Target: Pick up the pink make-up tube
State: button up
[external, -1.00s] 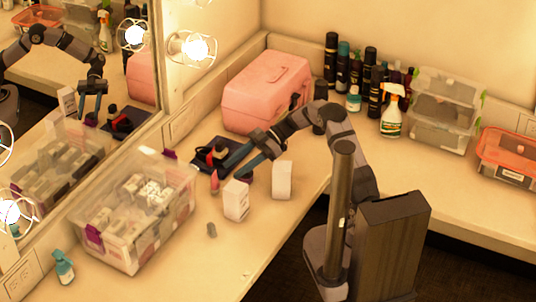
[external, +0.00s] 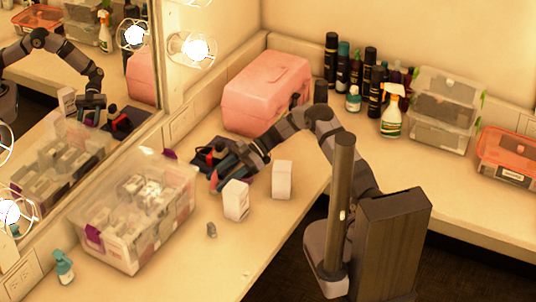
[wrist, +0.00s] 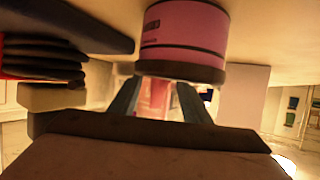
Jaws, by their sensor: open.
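The pink make-up tube (external: 213,181) stands on the counter, left of a white box. The arm partly hides it in the external view. In the wrist view, where the counter runs along the top, the pink tube (wrist: 185,32) is large and close, with dark lines and a dark band at its end. My gripper (external: 217,173) is low over the counter, right at the tube. In the wrist view my gripper (wrist: 155,88) has its two fingers apart, with the tube just beyond the tips and somewhat right of centre. I cannot tell whether they touch it.
Two white boxes (external: 236,200) (external: 282,180) stand close on the right. A dark tray (external: 200,158) with dark items lies behind, before a pink case (external: 266,92). A clear bin (external: 150,235) is at left. A small grey item (external: 211,230) stands in front.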

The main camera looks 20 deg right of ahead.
jog(key=shift+c, duration=0.5)
grip_shut()
jog(key=shift+r, duration=0.1)
notch_tip(320, 180, up, 10)
jog(key=b, duration=0.2)
